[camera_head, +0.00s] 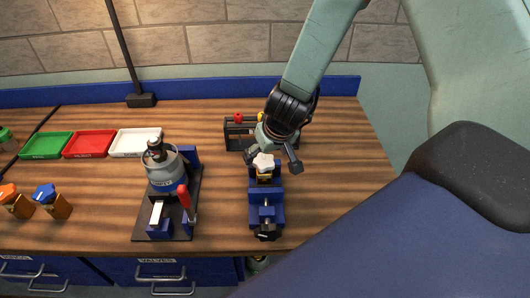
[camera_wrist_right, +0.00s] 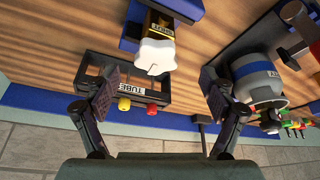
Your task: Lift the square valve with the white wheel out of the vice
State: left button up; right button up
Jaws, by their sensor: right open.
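The square valve, with a white lobed wheel (camera_head: 264,161) and a yellowish body, sits in the blue vice (camera_head: 266,214) on the wooden bench. The exact height gap is unclear. My left gripper is not in view.
A black tube rack (camera_head: 238,131) with red and yellow caps stands just behind the vice. A grey pot on a press with a red handle (camera_head: 185,196) stands to the left. Green, red and white trays (camera_head: 136,142) and orange and blue-wheeled valves (camera_head: 45,193) lie farther left.

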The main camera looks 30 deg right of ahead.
aim_at(265, 162)
jog(key=b+x, duration=0.1)
jog(key=x, duration=0.1)
jog(key=b+x, duration=0.1)
jog(key=x, duration=0.1)
jog(key=b+x, duration=0.1)
jog(key=x, duration=0.2)
jog(key=shift+s+d, duration=0.15)
jog(key=shift+d, duration=0.1)
jog(key=shift+w+a+f+b, duration=0.1)
jog(key=shift+w+f+b, duration=0.15)
jog(key=shift+f+b, duration=0.15)
jog(key=shift+s+d+r, duration=0.1)
jog(key=shift+s+d, duration=0.05)
jog(key=shift+d, duration=0.05)
jog(key=shift+c, duration=0.5)
jog(key=shift+a, duration=0.15)
jog(key=c, duration=1.6)
jog(key=shift+c, duration=0.2)
